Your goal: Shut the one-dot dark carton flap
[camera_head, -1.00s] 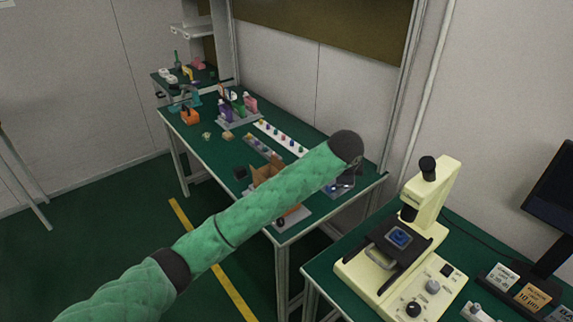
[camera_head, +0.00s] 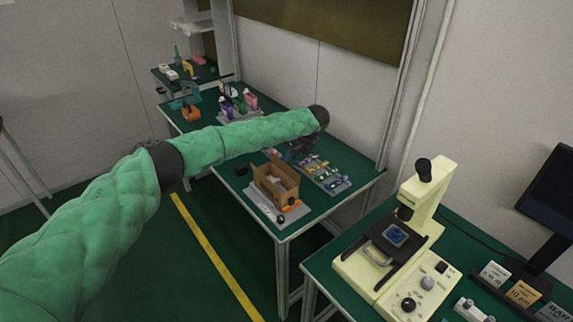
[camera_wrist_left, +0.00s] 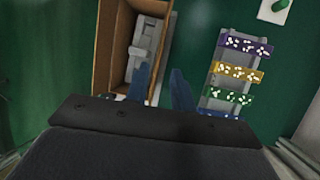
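An open brown carton (camera_head: 268,188) stands on a pale tray near the front of the far green-topped bench, with flaps raised. The carton (camera_wrist_left: 105,45) also shows at the upper left of the left wrist view, with a grey piece (camera_wrist_left: 145,45) inside. I cannot make out any dot marking on the flaps or tell which is the one-dot dark flap. In the head view my left gripper (camera_head: 302,150) is small and dark beyond the carton. My right gripper is out of view.
A rack of coloured dotted blocks (camera_wrist_left: 232,75) lies right of the carton in the wrist view. A cream microscope (camera_head: 395,255) stands on the nearer bench. Bottles (camera_head: 238,103) stand farther back.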

